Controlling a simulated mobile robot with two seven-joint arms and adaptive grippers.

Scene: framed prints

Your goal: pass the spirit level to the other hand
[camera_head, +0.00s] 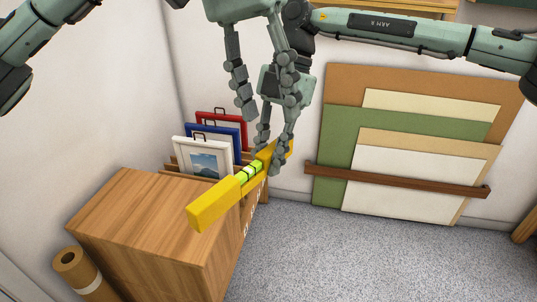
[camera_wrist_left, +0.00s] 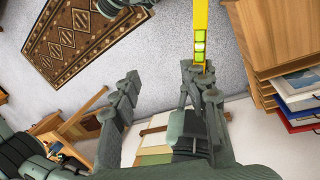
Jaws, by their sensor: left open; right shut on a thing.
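The yellow spirit level (camera_head: 214,203) has bright green vials and slants through the air, its near end over the wooden cabinet. My right gripper (camera_head: 268,156) is shut on it toward its far end, and its fingers hide part of the level there. My left gripper (camera_head: 266,110) is open and empty above the right gripper, its fingers pointing down and partly overlapping the right gripper in the head view. In the left wrist view the level (camera_wrist_left: 201,28) shows beyond the left gripper's (camera_wrist_left: 171,85) right finger, with the right gripper close behind.
A wooden cabinet (camera_head: 130,215) stands below the level. Framed pictures in white (camera_head: 200,160), blue and red stand behind it. Boards (camera_head: 345,130) lean on the wall behind a brown rail (camera_head: 400,181). A cardboard roll (camera_head: 80,272) stands at lower left. Grey carpet (camera_head: 340,250) is clear at right.

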